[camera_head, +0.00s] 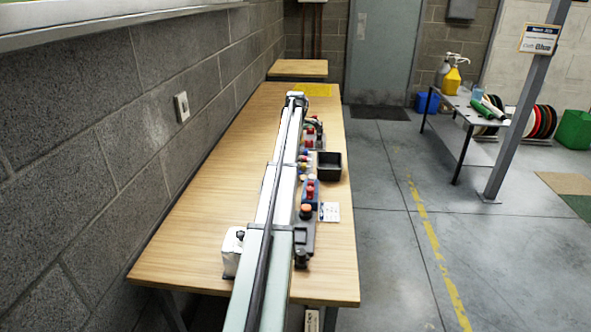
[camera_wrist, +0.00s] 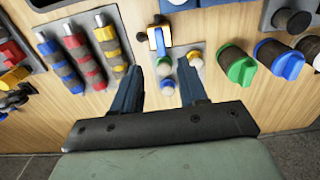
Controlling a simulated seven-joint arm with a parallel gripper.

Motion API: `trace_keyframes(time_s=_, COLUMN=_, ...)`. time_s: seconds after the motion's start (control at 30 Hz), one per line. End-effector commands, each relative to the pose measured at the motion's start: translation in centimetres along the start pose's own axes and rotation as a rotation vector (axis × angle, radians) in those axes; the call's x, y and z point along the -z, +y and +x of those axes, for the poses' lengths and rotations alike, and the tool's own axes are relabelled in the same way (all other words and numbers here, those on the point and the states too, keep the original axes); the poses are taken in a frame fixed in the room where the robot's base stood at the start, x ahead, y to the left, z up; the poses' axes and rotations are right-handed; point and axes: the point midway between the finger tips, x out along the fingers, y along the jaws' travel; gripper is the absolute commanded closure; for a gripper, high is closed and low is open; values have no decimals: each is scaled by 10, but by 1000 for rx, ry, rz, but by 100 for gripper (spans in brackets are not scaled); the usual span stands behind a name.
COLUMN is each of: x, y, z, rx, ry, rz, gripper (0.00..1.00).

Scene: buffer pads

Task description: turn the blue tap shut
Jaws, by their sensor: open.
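In the wrist view a blue round knob (camera_wrist: 282,58), the likeliest blue tap, sits at the right between a green knob (camera_wrist: 237,65) and a dark one. I cannot tell how far it is turned. My gripper (camera_wrist: 161,78) is open, its two blue-grey fingers apart with nothing held between them. The fingers point at small blue, yellow and white knobs (camera_wrist: 194,59) on a light plate, well to the left of the blue knob. In the head view the blue tap cannot be picked out.
In the head view a black bin (camera_head: 328,166) stands on the wooden table (camera_head: 190,213). The table's left side is mostly clear.

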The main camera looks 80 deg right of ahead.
Motion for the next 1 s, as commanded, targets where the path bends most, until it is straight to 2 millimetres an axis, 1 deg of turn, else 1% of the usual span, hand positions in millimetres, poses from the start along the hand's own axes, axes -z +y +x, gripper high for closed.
trace_keyframes(time_s=0.03, x=0, y=-1, z=11, rx=1, ry=0, rz=0, gripper=57)
trace_keyframes(time_s=0.1, x=0, y=-1, z=23, rx=2, ry=0, rz=0, gripper=57)
trace_keyframes(time_s=0.3, x=0, y=-1, z=57, rx=1, ry=1, rz=1, gripper=57)
trace_keyframes(time_s=0.5, x=1, y=0, z=81, rx=1, ry=1, rz=1, gripper=57)
trace_keyframes(time_s=0.7, x=1, y=0, z=92, rx=-1, ry=1, rz=1, gripper=57)
trace_keyframes(time_s=1.0, x=1, y=0, z=93, rx=-1, ry=1, rz=1, gripper=57)
